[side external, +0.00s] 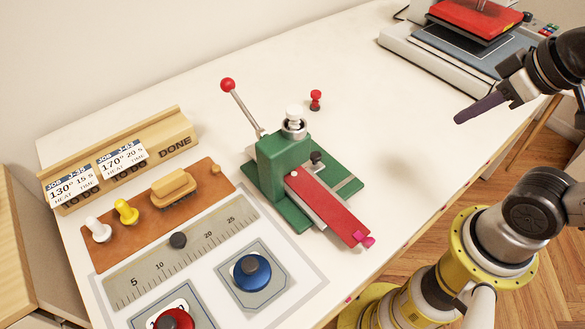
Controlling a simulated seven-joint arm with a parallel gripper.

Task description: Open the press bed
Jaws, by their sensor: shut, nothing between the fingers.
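A heat press (402,42) stands at the far right of the table, partly cut off by the top edge. It has a pale base, a dark flat bed (450,46) and a red upper plate (470,14) above the bed. I cannot tell how far its parts slide or lift. My gripper (460,119) is shut and empty. Its purple fingers point left and down, in front of and below the heat press in the picture, apart from it.
A green lever press (270,165) with a red arm (325,205) stands mid-table. A small red-topped stamp (316,100) is behind it. A brown mat, ruler, knobs and wooden card rack (120,165) fill the left.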

